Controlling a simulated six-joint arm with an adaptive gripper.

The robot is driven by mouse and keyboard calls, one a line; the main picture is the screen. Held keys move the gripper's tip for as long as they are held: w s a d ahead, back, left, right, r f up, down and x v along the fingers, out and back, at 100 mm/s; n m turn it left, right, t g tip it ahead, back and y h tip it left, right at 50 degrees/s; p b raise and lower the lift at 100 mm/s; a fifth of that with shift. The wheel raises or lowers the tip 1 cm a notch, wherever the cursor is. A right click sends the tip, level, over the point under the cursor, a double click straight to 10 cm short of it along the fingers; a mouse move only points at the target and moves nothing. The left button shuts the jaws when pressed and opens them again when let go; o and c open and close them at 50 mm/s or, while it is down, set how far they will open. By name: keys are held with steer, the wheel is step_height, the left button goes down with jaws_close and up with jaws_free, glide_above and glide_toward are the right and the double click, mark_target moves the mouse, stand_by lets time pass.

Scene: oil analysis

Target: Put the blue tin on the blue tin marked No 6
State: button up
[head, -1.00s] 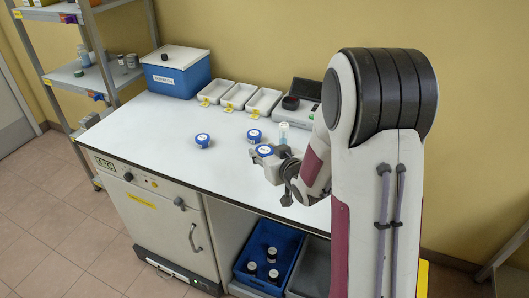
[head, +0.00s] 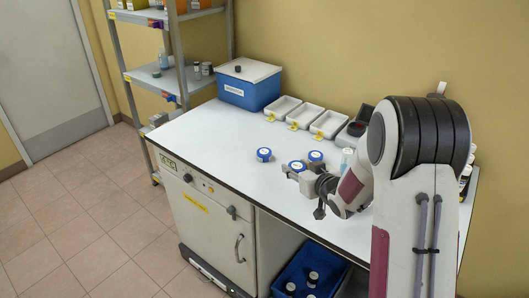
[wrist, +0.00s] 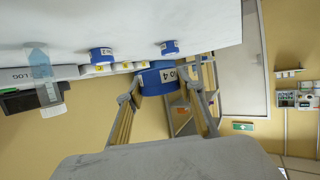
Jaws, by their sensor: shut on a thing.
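My gripper (head: 296,172) is shut on a blue tin (head: 297,165) with a white lid label. In the wrist view the held tin (wrist: 163,78) sits between the fingertips (wrist: 160,92), and its side label seems to end in 4. Two other blue tins stand on the white bench top. One (head: 264,154) is left of and behind the held tin; the other (head: 315,156) is close behind it to the right. Both also show in the wrist view, one nearer (wrist: 101,55) and one farther (wrist: 170,47). I cannot read which one is No 6.
A blue box (head: 249,90) with a white lid stands at the bench's far left. A clear bottle (head: 346,160) stands near my arm. The bench's left front is clear.

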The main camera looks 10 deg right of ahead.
steer(key=w+a+r+n+g+y, duration=0.1)
steer(key=w+a+n+y, duration=0.15)
steer(key=w+a, duration=0.7)
step_height(320, 180, up, 5)
glide_above(264, 151)
steer(key=shift+f+m, duration=0.1)
steer(key=shift+m, duration=0.25)
steer(key=shift+h, duration=0.35)
steer(key=shift+f, duration=0.15)
steer(key=shift+f, duration=3)
steer(key=shift+f, duration=0.1)
steer(key=shift+f, duration=1.8)
